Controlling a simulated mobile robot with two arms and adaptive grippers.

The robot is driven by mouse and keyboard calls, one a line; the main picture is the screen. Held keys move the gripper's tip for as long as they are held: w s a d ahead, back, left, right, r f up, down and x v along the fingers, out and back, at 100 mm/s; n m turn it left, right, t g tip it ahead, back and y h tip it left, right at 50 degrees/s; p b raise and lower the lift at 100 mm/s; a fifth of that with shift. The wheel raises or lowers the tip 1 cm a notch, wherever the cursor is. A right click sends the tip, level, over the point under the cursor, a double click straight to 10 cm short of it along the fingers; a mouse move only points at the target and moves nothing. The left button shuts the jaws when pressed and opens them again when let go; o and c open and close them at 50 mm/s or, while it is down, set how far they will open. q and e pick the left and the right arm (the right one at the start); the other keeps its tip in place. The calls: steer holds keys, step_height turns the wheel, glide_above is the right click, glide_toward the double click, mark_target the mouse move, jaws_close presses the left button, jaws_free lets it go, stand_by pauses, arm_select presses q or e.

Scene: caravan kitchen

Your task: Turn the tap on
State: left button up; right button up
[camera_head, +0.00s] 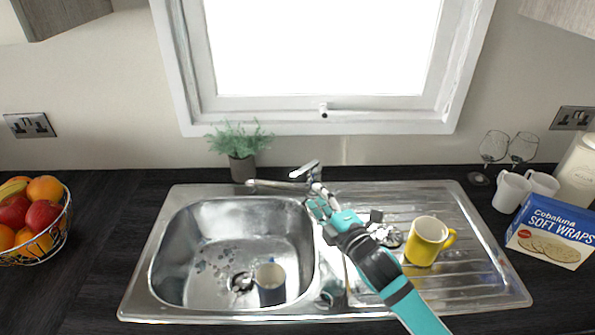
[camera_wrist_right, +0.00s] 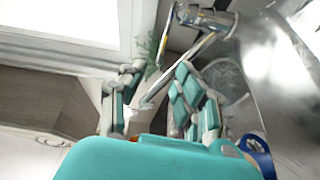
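The chrome tap (camera_head: 306,172) stands at the back edge of the steel sink, below the window. Its spout (camera_head: 272,184) points left over the sink bowl. My right gripper (camera_head: 317,200) is just in front of the tap body, reaching in from the lower right. In the right wrist view the tap (camera_wrist_right: 205,20) is beyond the fingertips, and its spout runs down into the view between the two fingers (camera_wrist_right: 155,90). The fingers are spread apart with nothing held. Whether a finger touches the tap cannot be told. No water stream shows. My left gripper is out of view.
A mug (camera_head: 270,277) sits in the sink bowl (camera_head: 165,245). A yellow mug (camera_head: 427,243) stands on the drainer (camera_head: 480,265), right of my arm. A potted plant (camera_head: 241,160) is behind the spout.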

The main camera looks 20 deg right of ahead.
mark_target(298, 172)
steer(key=w, duration=0.4)
steer(key=shift+w+a+f+p, duration=0.1)
steer(key=shift+w+a+p, duration=0.2)
steer(key=shift+w+a, duration=0.05)
steer(key=w, duration=0.3)
steer(key=w+a, duration=0.1)
steer(key=w, duration=0.1)
steer(key=shift+w+f+p, duration=0.1)
steer(key=shift+w+p, duration=0.05)
steer(key=shift+p, duration=0.25)
steer(key=shift+w+f, duration=0.1)
steer(key=shift+w, duration=0.5)
jaws_close()
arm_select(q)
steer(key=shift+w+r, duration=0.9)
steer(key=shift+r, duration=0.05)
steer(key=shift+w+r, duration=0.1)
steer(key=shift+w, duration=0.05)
